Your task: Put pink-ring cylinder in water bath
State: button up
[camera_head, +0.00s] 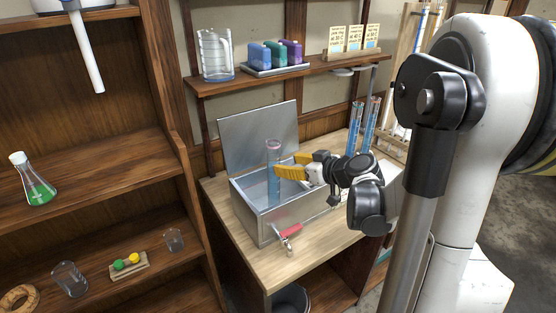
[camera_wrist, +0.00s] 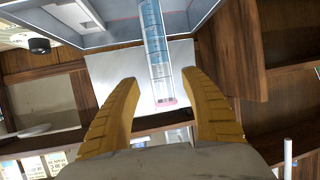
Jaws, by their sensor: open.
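The pink-ring cylinder (camera_head: 274,175) is a clear tube with blue liquid and a pink ring at its top. It stands upright inside the open metal water bath (camera_head: 262,222), whose lid (camera_head: 262,135) is raised at the back. In the wrist view, the cylinder (camera_wrist: 157,45) runs between the yellow fingers, with its pink ring near them and its lower part within the bath (camera_wrist: 98,39). My gripper (camera_head: 280,170) is open just right of the cylinder's upper part in the head view. Its fingers (camera_wrist: 160,78) are spread, with gaps to the cylinder on both sides.
Blue-filled cylinders (camera_head: 370,122) stand behind my arm. A red-handled tap (camera_head: 289,232) sticks out from the bath's front. The wall shelf (camera_head: 215,86) above holds a jug (camera_head: 215,54), coloured bottles and cards. A wooden shelf unit (camera_head: 95,165) stands at left with a green flask (camera_head: 35,185).

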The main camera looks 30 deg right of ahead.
jog(key=s+a+r+m+g+h, duration=0.2)
jog(key=s+a+g, duration=0.4)
jog(key=s+a, duration=1.3)
jog(key=shift+s+a+r+h+p, duration=0.15)
jog(key=shift+s+a+h+p, duration=0.2)
jog(key=shift+s, duration=0.4)
jog(key=shift+d, duration=0.1)
